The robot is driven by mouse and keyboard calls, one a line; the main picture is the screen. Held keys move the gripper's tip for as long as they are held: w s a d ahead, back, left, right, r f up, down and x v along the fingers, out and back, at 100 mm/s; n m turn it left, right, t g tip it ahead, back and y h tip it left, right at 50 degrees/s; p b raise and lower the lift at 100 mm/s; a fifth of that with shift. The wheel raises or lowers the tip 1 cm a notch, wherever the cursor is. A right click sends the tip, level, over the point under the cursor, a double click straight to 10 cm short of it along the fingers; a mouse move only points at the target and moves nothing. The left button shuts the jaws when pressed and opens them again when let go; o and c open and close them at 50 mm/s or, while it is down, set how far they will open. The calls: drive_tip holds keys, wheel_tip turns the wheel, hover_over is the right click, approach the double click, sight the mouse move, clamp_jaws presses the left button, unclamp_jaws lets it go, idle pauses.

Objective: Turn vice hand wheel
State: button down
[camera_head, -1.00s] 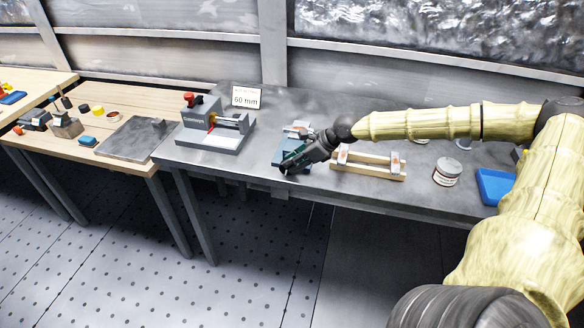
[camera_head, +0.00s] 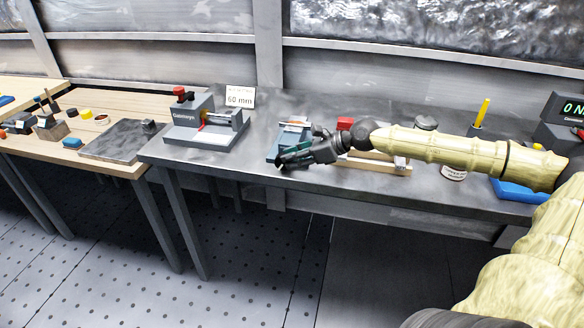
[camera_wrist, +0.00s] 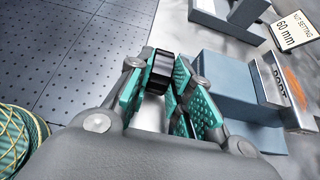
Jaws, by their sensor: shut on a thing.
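The blue vice (camera_head: 274,150) stands near the front edge of the grey bench, partly hidden behind my gripper. In the wrist view its blue body (camera_wrist: 222,85) lies to the right, with a metal part marked "PORT" (camera_wrist: 283,92) at its far side. My gripper (camera_head: 283,161) reaches in from the right at the front of the vice. In the wrist view my gripper (camera_wrist: 160,78) has its teal-padded fingers closed around the black hand wheel (camera_wrist: 160,70). Much of the wheel is hidden by the fingers.
A grey gauge stand (camera_head: 205,130) with a "60 mm" sign (camera_head: 240,97) stands left of the vice. A wooden rack (camera_head: 385,165), a can (camera_head: 453,172) and a blue tray (camera_head: 518,190) lie to the right. Clear bench lies between stand and vice.

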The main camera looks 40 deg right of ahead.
drive_tip(key=shift+s+d+f+t+y+b, duration=0.1)
drive_tip(key=shift+f+t+y+b, duration=0.35)
drive_tip(key=shift+b, duration=2.3)
drive_tip(key=shift+s+d+f+t+y+b, duration=0.1)
drive_tip(key=shift+f+t+y+b, duration=0.3)
drive_tip(key=shift+b, duration=2.35)
drive_tip(key=t+b, duration=0.1)
drive_tip(key=b, duration=0.3)
drive_tip(key=shift+r+y, duration=0.15)
drive_tip(key=shift+y, duration=0.1)
drive_tip(key=c, duration=1.3)
unclamp_jaws()
drive_tip(key=shift+d+r, duration=0.1)
drive_tip(key=shift+s, duration=0.1)
drive_tip(key=shift+v, duration=5.95)
drive_tip(key=shift+d, duration=0.15)
